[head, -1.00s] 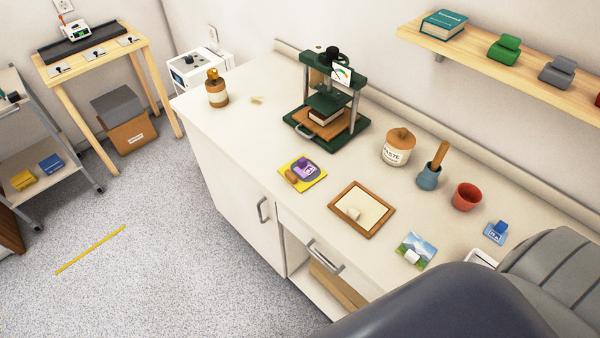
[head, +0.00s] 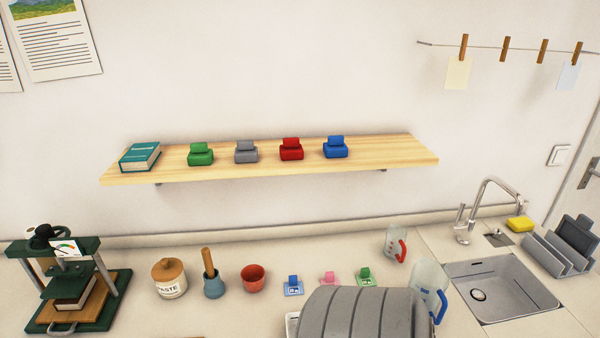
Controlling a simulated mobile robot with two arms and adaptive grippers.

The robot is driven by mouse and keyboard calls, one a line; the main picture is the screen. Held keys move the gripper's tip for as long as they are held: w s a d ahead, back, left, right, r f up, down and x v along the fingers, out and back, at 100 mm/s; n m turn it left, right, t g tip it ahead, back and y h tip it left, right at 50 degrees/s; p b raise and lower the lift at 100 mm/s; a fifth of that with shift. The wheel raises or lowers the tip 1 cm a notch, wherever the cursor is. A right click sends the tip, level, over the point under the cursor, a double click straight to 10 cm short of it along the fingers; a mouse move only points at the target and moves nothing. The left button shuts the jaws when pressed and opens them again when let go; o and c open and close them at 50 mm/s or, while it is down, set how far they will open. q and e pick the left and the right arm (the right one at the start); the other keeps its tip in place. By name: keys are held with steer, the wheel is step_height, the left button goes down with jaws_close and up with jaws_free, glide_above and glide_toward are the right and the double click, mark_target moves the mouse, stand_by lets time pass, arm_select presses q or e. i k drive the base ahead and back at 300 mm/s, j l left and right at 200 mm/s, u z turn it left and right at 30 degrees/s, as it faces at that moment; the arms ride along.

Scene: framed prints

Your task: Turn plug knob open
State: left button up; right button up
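A small dark knob-like piece on a grey plate (head: 498,239) sits on the counter behind the sink, right of the tap; it may be the plug knob, but it is too small to tell its setting. The steel sink (head: 535,296) is at the right, with a round drain (head: 478,295) in its floor. I cannot tell whether the drain is plugged. The tap (head: 488,200) stands at the sink's back left. Neither of my grippers is in view.
A yellow sponge (head: 519,224) and a grey rack (head: 562,246) stand by the sink. A clear jug with a blue handle (head: 431,284) and a cup with a red handle (head: 394,245) are left of it. A press (head: 65,285) stands far left. A shelf (head: 400,152) hangs above.

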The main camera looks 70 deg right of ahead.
mark_target(497, 232)
steer(key=z, duration=3.6)
steer(key=i+l, duration=0.1)
steer(key=l, duration=0.45)
steer(key=i+l+u, duration=0.15)
steer(key=l, duration=0.9)
steer(key=i+l+u, duration=0.1)
steer(key=l, duration=0.25)
steer(key=i+l, duration=0.25)
steer(key=l, duration=0.15)
steer(key=i+l+u, duration=0.15)
steer(key=l, duration=0.2)
steer(key=i+l+u, duration=0.1)
steer(key=l, duration=0.3)
steer(key=i+l, duration=0.2)
steer(key=l, duration=0.2)
steer(key=i+l+u, duration=0.15)
steer(key=l, duration=0.25)
